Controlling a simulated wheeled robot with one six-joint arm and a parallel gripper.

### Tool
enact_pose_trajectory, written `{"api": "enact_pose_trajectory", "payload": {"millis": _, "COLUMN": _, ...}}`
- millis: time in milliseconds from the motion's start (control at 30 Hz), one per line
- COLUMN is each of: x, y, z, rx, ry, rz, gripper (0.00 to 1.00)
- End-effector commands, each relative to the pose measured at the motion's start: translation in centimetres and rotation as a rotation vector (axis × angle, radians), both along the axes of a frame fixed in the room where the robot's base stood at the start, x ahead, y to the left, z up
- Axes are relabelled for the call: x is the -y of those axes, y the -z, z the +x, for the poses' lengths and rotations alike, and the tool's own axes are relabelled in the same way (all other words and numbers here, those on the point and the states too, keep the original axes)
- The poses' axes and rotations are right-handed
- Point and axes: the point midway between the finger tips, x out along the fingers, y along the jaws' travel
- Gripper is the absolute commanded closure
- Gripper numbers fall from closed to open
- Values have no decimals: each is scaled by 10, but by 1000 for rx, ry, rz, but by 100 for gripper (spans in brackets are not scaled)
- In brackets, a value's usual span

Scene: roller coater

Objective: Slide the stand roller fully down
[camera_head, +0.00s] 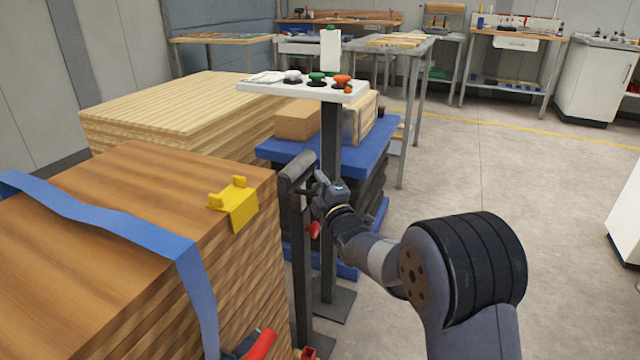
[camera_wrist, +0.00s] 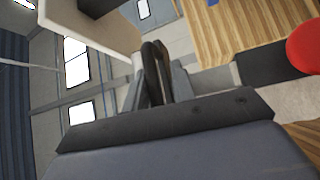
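The roller stand is in the head view, with a dark grey horizontal roller (camera_head: 296,171) on top of a dark upright post (camera_head: 301,265). A red knob (camera_head: 313,230) shows beside the post. My gripper (camera_head: 316,188) is close to the right side of the post, just below the roller's height. In the wrist view, my gripper (camera_wrist: 154,50) has dark fingers close together at the top. I cannot tell whether they hold a thin part of the stand. A red round knob (camera_wrist: 307,46) and a dark bar (camera_wrist: 268,63) show to their right.
A white control panel (camera_head: 300,88) with coloured buttons stands on a post right behind the roller. A wood stack (camera_head: 120,200) with a blue strap and yellow corner piece is at left. A blue cart (camera_head: 370,158) with boxes is behind. Open floor (camera_head: 540,190) lies to the right.

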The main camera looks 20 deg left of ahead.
Motion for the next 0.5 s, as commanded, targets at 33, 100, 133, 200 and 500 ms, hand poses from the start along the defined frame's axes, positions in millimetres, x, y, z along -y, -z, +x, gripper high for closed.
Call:
{"api": "enact_pose_trajectory", "payload": {"millis": 33, "x": 0, "y": 3, "z": 0, "rx": -5, "ry": 1, "rz": -2, "gripper": 74}}
{"api": "enact_pose_trajectory", "payload": {"millis": 100, "x": 0, "y": 2, "z": 0, "rx": -3, "ry": 1, "rz": -1, "gripper": 68}}
{"api": "enact_pose_trajectory", "payload": {"millis": 133, "x": 0, "y": 1, "z": 0, "rx": -2, "ry": 1, "rz": -1, "gripper": 66}}
{"api": "enact_pose_trajectory", "payload": {"millis": 200, "x": 0, "y": 0, "z": 0, "rx": -1, "ry": 1, "rz": 1, "gripper": 66}}
{"api": "enact_pose_trajectory", "payload": {"millis": 500, "x": 4, "y": -1, "z": -4, "rx": 1, "ry": 1, "rz": 2, "gripper": 66}}
